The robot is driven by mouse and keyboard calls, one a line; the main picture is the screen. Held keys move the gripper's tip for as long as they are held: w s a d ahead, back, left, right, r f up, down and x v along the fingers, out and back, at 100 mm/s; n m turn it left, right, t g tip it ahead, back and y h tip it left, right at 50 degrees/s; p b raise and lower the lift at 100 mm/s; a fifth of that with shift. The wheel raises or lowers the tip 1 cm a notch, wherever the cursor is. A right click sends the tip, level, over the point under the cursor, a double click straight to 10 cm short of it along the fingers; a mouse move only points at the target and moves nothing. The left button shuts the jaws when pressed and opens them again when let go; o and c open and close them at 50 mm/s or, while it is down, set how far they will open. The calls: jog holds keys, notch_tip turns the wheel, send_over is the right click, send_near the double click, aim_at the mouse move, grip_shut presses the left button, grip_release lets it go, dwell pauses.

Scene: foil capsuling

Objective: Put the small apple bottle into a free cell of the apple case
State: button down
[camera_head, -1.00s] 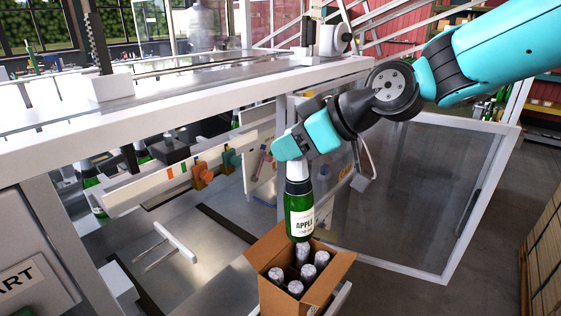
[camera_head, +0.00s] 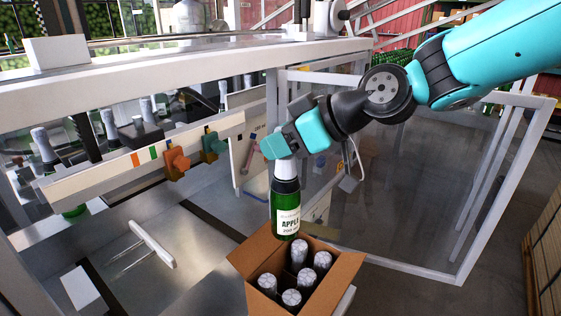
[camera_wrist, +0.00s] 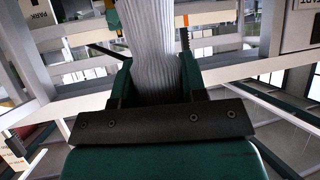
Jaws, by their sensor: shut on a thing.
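My gripper (camera_head: 284,158) is shut on the silver-foiled neck of the small apple bottle (camera_head: 287,212). The bottle is green with a white APPLE label and hangs nearly upright. In the wrist view its ribbed foil neck (camera_wrist: 152,60) sits between my green fingers. The apple case (camera_head: 343,272) is an open brown cardboard box below the bottle. Several silver-topped bottles (camera_head: 306,278) stand in its cells. The held bottle's base is over the back-left part of the case opening, and I cannot tell its exact height above it. The back-left cell looks dark and empty, though partly hidden.
A clear guard panel in a white frame (camera_head: 458,190) stands behind and right of the case. A machine with a grey deck (camera_head: 190,240), orange clamp (camera_head: 176,162) and foiled bottles (camera_head: 44,147) is to the left. A white beam (camera_head: 150,85) crosses above.

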aim_at(281, 177)
jog(key=shift+f+b, duration=0.35)
jog(key=shift+f, duration=0.3)
jog(key=shift+f+b, duration=0.1)
jog(key=shift+b, duration=0.3)
notch_tip(281, 177, down, 6)
jog(key=b, duration=0.5)
jog(key=shift+r, duration=0.25)
jog(key=shift+b, duration=0.8)
dwell(0.9)
